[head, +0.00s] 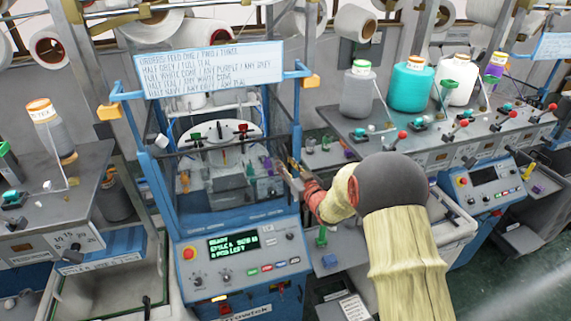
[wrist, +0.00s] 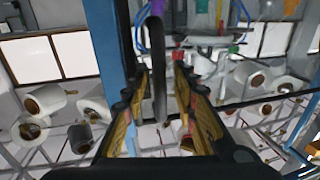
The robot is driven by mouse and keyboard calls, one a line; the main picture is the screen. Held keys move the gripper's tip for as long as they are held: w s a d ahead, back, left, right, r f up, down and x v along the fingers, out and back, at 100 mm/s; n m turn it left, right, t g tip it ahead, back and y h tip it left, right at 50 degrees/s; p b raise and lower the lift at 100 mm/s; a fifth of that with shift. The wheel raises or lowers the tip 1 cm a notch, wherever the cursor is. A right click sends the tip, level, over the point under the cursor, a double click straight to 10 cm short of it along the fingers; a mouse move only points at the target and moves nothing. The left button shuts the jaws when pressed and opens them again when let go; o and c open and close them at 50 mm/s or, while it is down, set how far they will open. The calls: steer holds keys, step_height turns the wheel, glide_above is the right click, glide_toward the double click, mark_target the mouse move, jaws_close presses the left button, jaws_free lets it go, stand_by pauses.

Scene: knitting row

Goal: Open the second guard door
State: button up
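The knitting machine in the middle of the head view has a blue frame (head: 160,185) with a see-through guard door (head: 222,180) across its front. The door looks shut, though its edges are hard to make out. My gripper (head: 287,172) is at the right side of this door, beside the blue right post (head: 297,125). In the wrist view my gripper (wrist: 160,105) is open, with one finger on each side of a dark upright bar (wrist: 158,65), which looks like a door handle. I cannot tell whether either finger touches it.
A lit control panel (head: 240,255) is below the door. A whiteboard (head: 210,67) hangs above it. A grey table (head: 340,120) with yarn cones and red-knobbed levers stands to the right, close to my arm. Another grey table (head: 75,190) with a cone stands left.

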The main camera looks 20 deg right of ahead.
steer(key=shift+c, duration=1.2)
steer(key=c, duration=0.4)
jaws_close()
